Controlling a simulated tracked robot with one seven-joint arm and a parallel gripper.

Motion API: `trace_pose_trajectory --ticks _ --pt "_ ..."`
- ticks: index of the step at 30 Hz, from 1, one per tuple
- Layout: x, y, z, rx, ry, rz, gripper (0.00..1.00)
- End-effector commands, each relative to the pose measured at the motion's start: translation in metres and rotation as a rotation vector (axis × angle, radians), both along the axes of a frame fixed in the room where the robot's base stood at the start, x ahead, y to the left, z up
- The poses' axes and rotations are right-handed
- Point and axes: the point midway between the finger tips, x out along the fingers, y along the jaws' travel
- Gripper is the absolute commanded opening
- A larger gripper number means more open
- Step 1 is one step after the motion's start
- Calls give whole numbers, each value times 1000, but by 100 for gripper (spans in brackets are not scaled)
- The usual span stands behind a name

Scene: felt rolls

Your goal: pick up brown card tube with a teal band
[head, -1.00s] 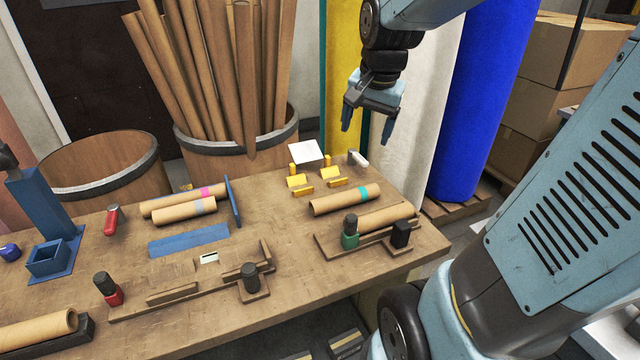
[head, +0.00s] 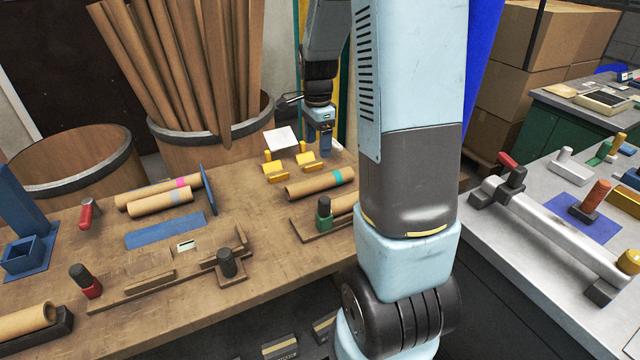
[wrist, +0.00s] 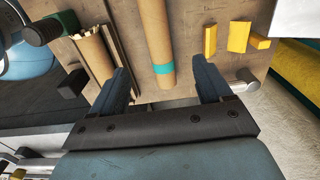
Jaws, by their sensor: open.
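The brown card tube with a teal band (head: 318,184) lies on the wooden table, near its right end, behind a wooden fixture. In the wrist view the same tube (wrist: 154,30) runs up the picture, its teal band toward my gripper. My gripper (wrist: 167,84) is open and empty, its two dark blue fingers on either side of the tube's line, short of the tube's end.
Yellow blocks (head: 306,166) lie just behind the tube. A wooden fixture with a green-based knob (head: 324,216) stands in front of it; another tube rests there.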

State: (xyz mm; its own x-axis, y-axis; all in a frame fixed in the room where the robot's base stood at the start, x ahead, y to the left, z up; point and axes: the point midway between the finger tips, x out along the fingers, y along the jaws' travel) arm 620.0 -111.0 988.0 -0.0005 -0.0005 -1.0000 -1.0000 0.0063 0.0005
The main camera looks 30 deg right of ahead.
Motion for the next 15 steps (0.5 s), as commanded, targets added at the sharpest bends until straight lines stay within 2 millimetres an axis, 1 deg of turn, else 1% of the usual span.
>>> trace_pose_trajectory --ticks 1,9,12,15 --pt "-1 0 -8 1 5 0 78" --pt "-1 0 -54 1 4 2 78" --pt "-1 0 -67 1 3 2 78" --pt "-1 0 -74 0 2 1 78"
